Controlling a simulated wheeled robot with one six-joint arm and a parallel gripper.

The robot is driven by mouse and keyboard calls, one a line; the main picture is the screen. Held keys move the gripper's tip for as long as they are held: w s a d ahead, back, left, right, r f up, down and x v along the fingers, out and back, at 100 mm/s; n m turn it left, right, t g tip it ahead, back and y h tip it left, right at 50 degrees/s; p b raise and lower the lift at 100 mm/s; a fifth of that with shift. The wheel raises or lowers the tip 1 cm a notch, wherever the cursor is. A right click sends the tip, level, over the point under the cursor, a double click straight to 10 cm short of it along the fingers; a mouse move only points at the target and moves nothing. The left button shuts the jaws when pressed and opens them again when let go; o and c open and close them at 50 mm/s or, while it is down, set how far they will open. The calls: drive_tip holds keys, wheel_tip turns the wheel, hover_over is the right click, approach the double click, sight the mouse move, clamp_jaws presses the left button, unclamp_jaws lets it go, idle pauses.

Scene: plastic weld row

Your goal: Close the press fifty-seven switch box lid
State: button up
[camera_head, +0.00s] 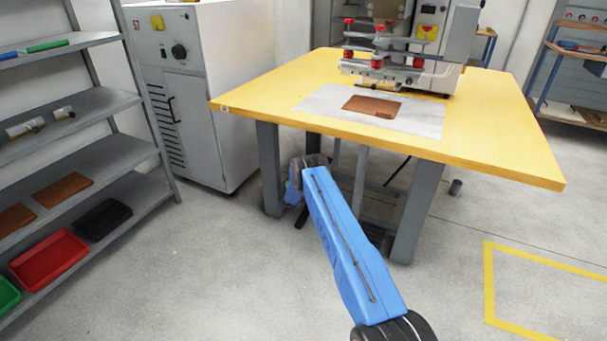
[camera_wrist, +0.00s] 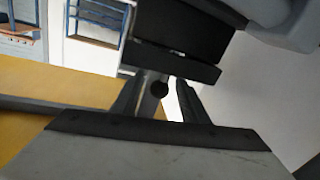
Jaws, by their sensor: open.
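The switch box (camera_head: 432,14) stands behind the press (camera_head: 385,68) on the yellow table in the head view, with a yellow plate on its front. A pale grey panel (camera_head: 463,36) stands out at its right side and looks like its lid, swung open. My gripper is hidden in the head view, where my blue arm ends low in front of the table. In the wrist view my gripper (camera_wrist: 160,104) appears as dark, spread parts, open with nothing held. A grey plate with a dark edge (camera_wrist: 150,155) fills the bottom there; I cannot tell what it is.
The yellow table (camera_head: 500,135) carries a white mat (camera_head: 315,103) with a brown piece (camera_head: 371,106). A white cabinet (camera_head: 215,90) stands at the left, beside a grey shelf (camera_head: 75,160) with trays. The floor at the right is free, with a yellow marking (camera_head: 490,285).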

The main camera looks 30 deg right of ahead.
drive_tip(key=shift+a, duration=0.1)
drive_tip(key=v, duration=1.7)
drive_tip(key=shift+s+a, duration=0.2)
